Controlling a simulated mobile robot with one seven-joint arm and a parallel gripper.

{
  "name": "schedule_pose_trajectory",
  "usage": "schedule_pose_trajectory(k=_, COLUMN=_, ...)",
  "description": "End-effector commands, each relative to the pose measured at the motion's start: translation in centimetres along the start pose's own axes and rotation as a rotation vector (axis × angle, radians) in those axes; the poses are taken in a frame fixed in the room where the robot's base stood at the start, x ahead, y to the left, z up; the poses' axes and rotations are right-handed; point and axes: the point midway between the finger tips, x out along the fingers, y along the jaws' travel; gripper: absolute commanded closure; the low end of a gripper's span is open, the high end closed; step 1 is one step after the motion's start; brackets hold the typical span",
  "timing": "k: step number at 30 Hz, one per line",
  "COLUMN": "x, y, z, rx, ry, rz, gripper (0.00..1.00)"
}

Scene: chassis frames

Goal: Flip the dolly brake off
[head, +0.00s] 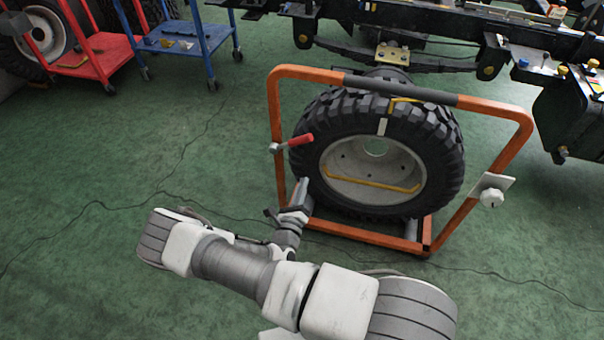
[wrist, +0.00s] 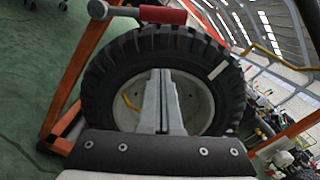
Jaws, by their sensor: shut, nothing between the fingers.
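The dolly is an orange tube frame (head: 277,110) around a large black tire (head: 440,140) in the head view. A lever with a red grip (head: 300,140) sits on its left post, the grip pointing right and slightly up. I take this as the brake lever. In the wrist view the red grip (wrist: 162,14) lies across the top, beyond my fingertips. My gripper (head: 303,183) is shut and empty, below the lever and in front of the tire's lower left. The closed fingers (wrist: 161,72) show against the wheel hub in the wrist view, apart from the grip.
A white knob on a plate (head: 492,198) sits on the dolly's right post. A dark vehicle chassis (head: 400,20) stands behind. Red (head: 100,45) and blue (head: 185,35) carts stand at the back left. Green floor at left is clear except for thin dark lines.

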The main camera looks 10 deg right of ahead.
Motion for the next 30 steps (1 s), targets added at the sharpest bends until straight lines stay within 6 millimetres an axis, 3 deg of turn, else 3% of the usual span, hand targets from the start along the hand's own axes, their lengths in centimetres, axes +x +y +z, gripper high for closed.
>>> schedule_pose_trajectory(k=12, x=8.7, y=0.1, z=-0.3, rx=0.002, ry=0.001, rz=-0.004, gripper=1.00)
schedule_pose_trajectory(k=21, x=9.4, y=0.0, z=3.4, rx=0.003, ry=-0.001, rz=-0.002, gripper=1.00)
schedule_pose_trajectory(k=30, x=9.6, y=-0.1, z=3.9, rx=0.000, ry=0.000, rz=-0.001, gripper=1.00)
